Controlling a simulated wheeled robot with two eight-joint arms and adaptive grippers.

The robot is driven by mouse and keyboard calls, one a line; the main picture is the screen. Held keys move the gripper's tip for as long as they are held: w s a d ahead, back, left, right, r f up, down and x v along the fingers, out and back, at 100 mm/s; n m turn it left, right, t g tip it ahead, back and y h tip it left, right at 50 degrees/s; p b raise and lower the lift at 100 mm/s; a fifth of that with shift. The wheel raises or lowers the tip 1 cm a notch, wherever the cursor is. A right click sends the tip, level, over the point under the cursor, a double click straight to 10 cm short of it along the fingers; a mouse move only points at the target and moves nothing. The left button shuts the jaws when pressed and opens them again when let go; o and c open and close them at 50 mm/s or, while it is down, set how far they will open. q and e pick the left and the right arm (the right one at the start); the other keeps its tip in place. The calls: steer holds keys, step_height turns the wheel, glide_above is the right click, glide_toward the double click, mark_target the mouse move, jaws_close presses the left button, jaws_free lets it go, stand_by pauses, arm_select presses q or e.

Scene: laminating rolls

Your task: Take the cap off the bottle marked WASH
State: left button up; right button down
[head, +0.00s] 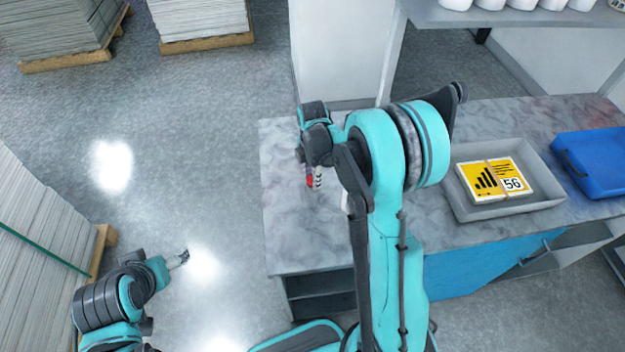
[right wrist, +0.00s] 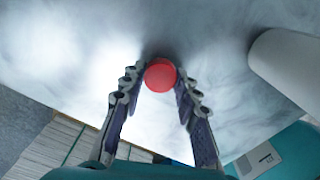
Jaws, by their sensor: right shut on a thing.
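A round red cap (right wrist: 160,75) sits between the fingertips of my right gripper (right wrist: 158,88) in the right wrist view. The gripper is shut on it. In the head view my right gripper (head: 313,178) is over the left end of the grey marbled table (head: 292,225), with a small patch of red at its fingers. The bottle's body and any WASH marking are hidden, so I cannot tell whether the cap is on a bottle. My left gripper (head: 180,258) is low at the left over the floor, away from the table; its fingers are too small to judge.
A grey tray (head: 465,208) with yellow printed cards (head: 482,181) stands on the table, right of my arm. A blue tray (head: 598,160) lies farther right. A white rounded object (right wrist: 285,65) is right of my fingers in the wrist view. Paper stacks stand on pallets at left.

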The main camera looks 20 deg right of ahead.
steer(key=shift+f, duration=0.35)
steer(key=shift+f, duration=0.2)
steer(key=c, duration=1.1)
jaws_free()
steer(key=shift+c, duration=0.2)
steer(key=shift+r, duration=0.1)
steer(key=shift+r, duration=0.1)
